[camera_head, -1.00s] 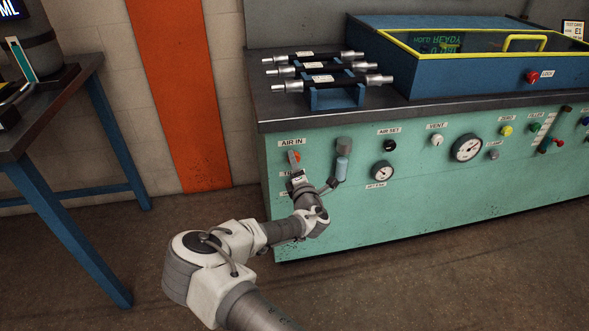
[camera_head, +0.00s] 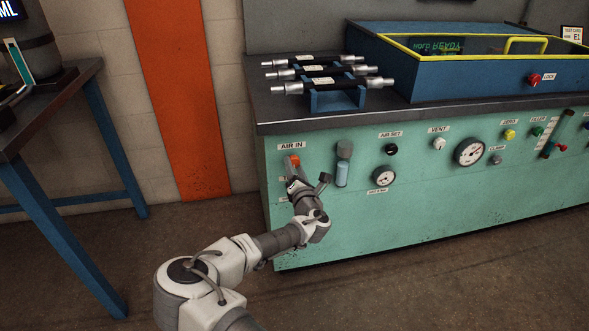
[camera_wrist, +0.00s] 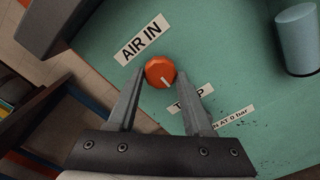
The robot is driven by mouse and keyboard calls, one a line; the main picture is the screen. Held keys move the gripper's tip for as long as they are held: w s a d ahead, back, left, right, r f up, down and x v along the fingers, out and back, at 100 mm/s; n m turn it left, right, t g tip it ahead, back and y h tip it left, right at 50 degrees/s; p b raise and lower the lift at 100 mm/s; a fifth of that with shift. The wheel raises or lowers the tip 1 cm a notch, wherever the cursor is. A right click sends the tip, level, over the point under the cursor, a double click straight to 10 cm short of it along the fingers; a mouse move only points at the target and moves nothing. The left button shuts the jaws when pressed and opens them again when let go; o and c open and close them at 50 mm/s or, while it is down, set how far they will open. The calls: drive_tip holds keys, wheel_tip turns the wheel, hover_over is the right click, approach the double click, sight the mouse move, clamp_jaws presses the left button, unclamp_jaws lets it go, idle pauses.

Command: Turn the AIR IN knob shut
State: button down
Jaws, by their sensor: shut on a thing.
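The AIR IN knob (camera_wrist: 160,71) is a round orange knob with a white pointer line, on the green panel just under the AIR IN label (camera_wrist: 141,38). In the wrist view my gripper (camera_wrist: 158,77) has one finger on each side of the knob, shut on it. The white line points toward the lower right of that view. In the head view the knob (camera_head: 295,161) shows at the panel's left end, with my gripper (camera_head: 293,166) at it and partly covering it.
A clear-blue cylinder (camera_head: 342,172) with a grey top sits on the panel right of the knob. Further right are the AIR SET knob (camera_head: 391,149), a gauge (camera_head: 384,176) and the VENT knob (camera_head: 439,143). The bench top (camera_head: 300,118) overhangs above.

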drive_tip(key=shift+c, duration=1.5)
unclamp_jaws()
drive_tip(key=shift+s, duration=0.15)
drive_tip(key=p+v, duration=0.3)
drive_tip(key=v, duration=1.4)
drive_tip(key=shift+p, duration=0.4)
drive_tip(key=shift+s+d+r, duration=0.1)
